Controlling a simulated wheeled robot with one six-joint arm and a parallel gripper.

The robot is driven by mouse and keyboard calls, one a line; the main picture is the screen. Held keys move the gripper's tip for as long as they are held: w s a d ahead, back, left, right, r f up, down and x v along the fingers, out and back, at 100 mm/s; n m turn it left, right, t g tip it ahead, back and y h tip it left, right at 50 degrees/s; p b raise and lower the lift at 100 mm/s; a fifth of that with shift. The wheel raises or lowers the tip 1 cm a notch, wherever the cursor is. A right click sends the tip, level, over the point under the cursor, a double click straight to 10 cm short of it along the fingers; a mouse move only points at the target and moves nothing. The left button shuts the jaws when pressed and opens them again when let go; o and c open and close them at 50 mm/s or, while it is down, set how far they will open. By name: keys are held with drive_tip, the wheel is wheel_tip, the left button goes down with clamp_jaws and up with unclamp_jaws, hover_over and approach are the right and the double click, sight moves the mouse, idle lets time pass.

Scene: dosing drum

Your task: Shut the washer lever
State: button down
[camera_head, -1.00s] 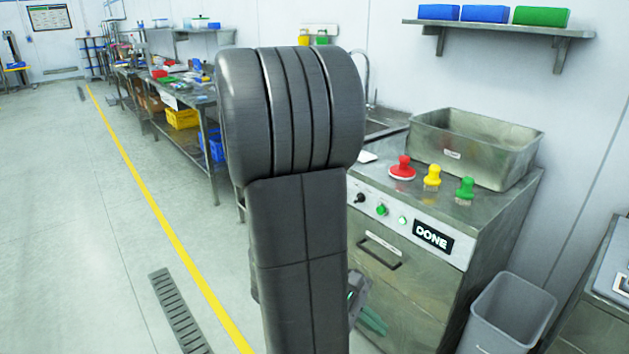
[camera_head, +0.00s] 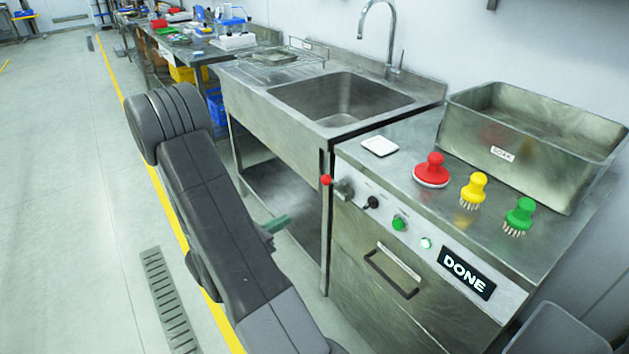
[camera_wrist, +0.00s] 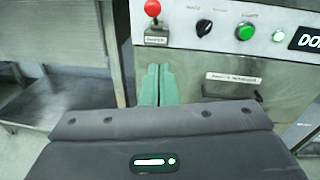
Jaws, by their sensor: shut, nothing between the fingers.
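The washer (camera_head: 375,265) is a steel cabinet with a sloped front panel and a display reading "DONE". The washer lever (camera_head: 326,180) has a red ball knob and sits at the left end of that panel. In the wrist view the lever knob (camera_wrist: 152,8) shows at the top, above a small label plate. My gripper (camera_head: 278,223) has green fingers, shut and empty, left of the washer front and lower than the lever. In the wrist view my gripper (camera_wrist: 158,72) points toward the panel below the lever, apart from the knob.
A black knob (camera_head: 371,203), a green button (camera_head: 399,223) and a drawer handle (camera_head: 392,270) are on the washer front. Red (camera_head: 432,170), yellow (camera_head: 473,190) and green (camera_head: 519,214) brushes stand on top beside a steel bin (camera_head: 520,150). A sink (camera_head: 340,100) adjoins at left.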

drive_tip(key=shift+w+a+f, duration=0.1)
drive_tip(key=shift+w+a, duration=0.1)
drive_tip(key=shift+a, duration=0.05)
drive_tip(key=p, duration=0.2)
approach(335, 182)
drive_tip(key=shift+w+d, duration=0.75)
drive_tip(key=shift+w, duration=0.4)
drive_tip(key=shift+f, duration=0.2)
drive_tip(key=shift+r, duration=0.1)
